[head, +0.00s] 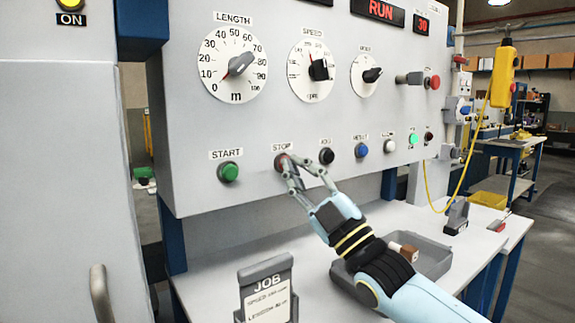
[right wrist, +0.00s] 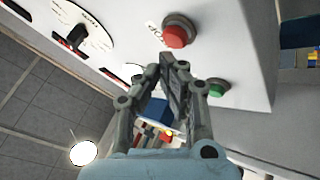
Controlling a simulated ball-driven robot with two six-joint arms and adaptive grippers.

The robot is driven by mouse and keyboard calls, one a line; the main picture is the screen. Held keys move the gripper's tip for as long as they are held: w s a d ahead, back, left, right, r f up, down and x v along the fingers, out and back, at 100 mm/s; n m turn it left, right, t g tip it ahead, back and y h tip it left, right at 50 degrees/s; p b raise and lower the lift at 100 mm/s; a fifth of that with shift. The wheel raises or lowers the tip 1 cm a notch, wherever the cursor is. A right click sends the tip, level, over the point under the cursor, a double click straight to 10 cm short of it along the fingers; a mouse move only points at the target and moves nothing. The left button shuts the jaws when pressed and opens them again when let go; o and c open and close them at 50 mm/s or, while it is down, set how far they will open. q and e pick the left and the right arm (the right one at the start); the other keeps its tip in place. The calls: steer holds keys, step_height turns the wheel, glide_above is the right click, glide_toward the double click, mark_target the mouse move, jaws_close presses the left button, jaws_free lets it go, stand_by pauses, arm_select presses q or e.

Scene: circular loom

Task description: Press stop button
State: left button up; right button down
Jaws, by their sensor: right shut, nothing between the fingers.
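The stop button (right wrist: 175,36) is a red round button in a dark collar beneath the STOP label (head: 283,147) on the grey control panel. In the head view the tips of my right gripper (head: 290,168) partly cover it. The right gripper is shut and empty, its fingers pointing at the panel. In the right wrist view the gripper tips (right wrist: 172,62) lie just short of the red button in the picture; I cannot tell whether they touch it. The green start button (head: 228,171) is to its left. My left gripper is not in view.
A black jog button (head: 326,156) and a blue button (head: 361,150) sit close to the right. Dials (head: 233,65) are above. A RUN display (head: 382,10) is lit red. Below are a JOB card holder (head: 266,290) and a grey tray (head: 436,262) on the table.

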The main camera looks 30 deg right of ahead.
steer(key=shift+w, duration=0.15)
stand_by(0.5)
steer(key=shift+w, duration=0.3)
steer(key=shift+w+b, duration=0.3)
steer(key=shift+w, duration=0.15)
stand_by(0.7)
steer(key=shift+s, duration=0.1)
steer(key=shift+s+p, duration=0.55)
steer(key=shift+s, duration=0.25)
steer(key=shift+s, duration=0.1)
steer(key=s+p, duration=0.1)
steer(key=s, duration=0.1)
steer(key=s+p, duration=0.2)
steer(key=shift+s+d, duration=0.2)
steer(key=shift+s, duration=0.2)
